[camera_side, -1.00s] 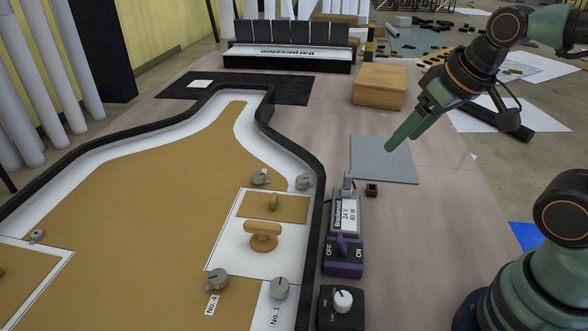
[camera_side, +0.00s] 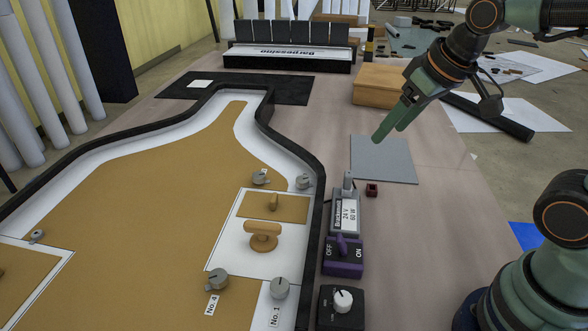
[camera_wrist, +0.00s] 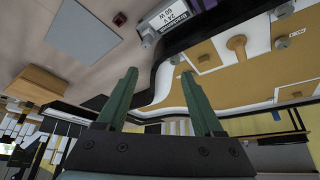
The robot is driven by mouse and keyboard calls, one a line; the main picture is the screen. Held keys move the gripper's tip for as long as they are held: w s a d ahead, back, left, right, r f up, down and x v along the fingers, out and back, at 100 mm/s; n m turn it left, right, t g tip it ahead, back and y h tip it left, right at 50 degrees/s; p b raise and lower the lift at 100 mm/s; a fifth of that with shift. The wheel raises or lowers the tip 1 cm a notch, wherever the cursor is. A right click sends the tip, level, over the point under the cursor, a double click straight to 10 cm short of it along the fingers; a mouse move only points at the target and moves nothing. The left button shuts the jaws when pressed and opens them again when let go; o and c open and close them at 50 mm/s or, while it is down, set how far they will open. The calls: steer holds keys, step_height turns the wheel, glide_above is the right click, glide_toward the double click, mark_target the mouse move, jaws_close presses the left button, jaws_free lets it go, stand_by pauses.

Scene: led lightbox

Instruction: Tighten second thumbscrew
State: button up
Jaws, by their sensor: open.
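Several grey thumbscrews sit on the bottle-shaped lightbox (camera_side: 140,190). One (camera_side: 217,279) is by the label No.4 and one (camera_side: 280,288) by the label No.1. Two more, one (camera_side: 261,177) and one (camera_side: 303,182), lie near the box's right wall, and another (camera_side: 37,236) is at the left. I cannot read which is the second. My gripper (camera_side: 382,134) is open and empty in the air, right of the box, over the grey mat. In the wrist view my gripper (camera_wrist: 160,75) shows two spread green fingers with nothing between them.
A grey power supply (camera_side: 345,213), a purple OFF/ON switch (camera_side: 343,258) and a black dimmer (camera_side: 341,307) line the box's right side. A wooden box (camera_side: 378,84) stands behind my gripper. The grey mat (camera_side: 385,162) is bare.

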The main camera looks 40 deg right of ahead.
steer(key=w+a+n, duration=0.2)
steer(key=w+a, duration=0.2)
steer(key=w, duration=0.6)
steer(key=n+g, duration=0.1)
steer(key=n, duration=0.1)
glide_toward(260, 174)
steer(key=shift+y, duration=0.4)
steer(key=x, duration=0.8)
steer(key=shift+d+f, duration=0.1)
steer(key=shift+d, duration=0.1)
jaws_close()
